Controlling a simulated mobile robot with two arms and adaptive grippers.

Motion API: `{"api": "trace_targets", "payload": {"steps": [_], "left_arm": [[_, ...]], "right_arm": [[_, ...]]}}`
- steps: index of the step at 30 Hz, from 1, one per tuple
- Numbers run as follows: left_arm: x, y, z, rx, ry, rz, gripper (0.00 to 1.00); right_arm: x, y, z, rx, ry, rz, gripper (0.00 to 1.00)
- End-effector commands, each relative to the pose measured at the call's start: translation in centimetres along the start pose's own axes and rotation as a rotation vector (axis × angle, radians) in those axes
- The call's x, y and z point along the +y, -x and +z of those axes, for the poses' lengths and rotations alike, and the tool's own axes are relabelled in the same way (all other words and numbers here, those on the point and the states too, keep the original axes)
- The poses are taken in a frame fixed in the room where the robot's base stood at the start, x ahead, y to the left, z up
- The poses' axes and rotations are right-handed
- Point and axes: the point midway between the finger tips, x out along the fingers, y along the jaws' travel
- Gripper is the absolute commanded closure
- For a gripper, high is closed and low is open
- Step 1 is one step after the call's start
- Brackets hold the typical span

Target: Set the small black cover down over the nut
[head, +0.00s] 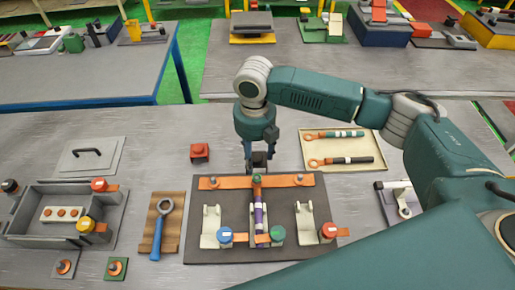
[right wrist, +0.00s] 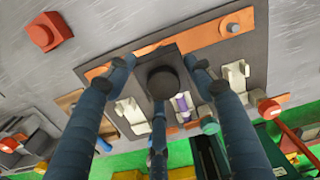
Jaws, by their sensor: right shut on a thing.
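My right gripper (head: 259,163) points down at the back edge of the dark board (head: 205,247) and is shut on the small black cover (head: 259,158). In the right wrist view the cover (right wrist: 165,82) is a black square with a round raised centre, held between the dark blue fingers. An orange bar (head: 231,184) runs along the board's back, just in front of the cover in the head view. It carries a green piece (head: 257,177) at its middle and small fasteners (head: 299,179) toward its ends. I cannot tell which is the nut. My left gripper is not in view.
A purple-banded rod (head: 258,215) runs forward from the bar between white brackets (head: 210,226). A red block (head: 200,151) stands behind left, a blue-handled ring wrench (head: 160,228) lies left, and a tool tray (head: 313,160) lies behind right. A grey box (head: 40,241) is far left.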

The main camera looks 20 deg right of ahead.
Motion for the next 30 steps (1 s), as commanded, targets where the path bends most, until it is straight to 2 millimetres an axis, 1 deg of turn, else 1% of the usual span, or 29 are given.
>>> {"api": "trace_targets", "payload": {"steps": [1,5,13,15,21,30], "left_arm": [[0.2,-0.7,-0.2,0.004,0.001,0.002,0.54],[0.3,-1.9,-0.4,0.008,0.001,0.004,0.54],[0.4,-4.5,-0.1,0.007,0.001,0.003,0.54],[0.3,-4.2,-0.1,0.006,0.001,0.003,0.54],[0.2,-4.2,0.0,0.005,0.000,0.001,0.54],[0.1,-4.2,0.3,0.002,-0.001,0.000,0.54]], "right_arm": [[0.0,-0.6,0.0,0.000,0.000,0.000,0.69],[-0.1,-1.6,0.0,0.000,0.000,-0.001,0.69],[-0.1,-3.9,0.0,-0.001,-0.001,-0.001,0.69],[-0.1,-4.1,0.0,0.001,-0.001,-0.001,0.69],[0.0,-4.9,0.0,0.000,-0.001,-0.001,0.69],[0.0,-5.0,0.0,0.000,-0.001,-0.001,0.69]]}}
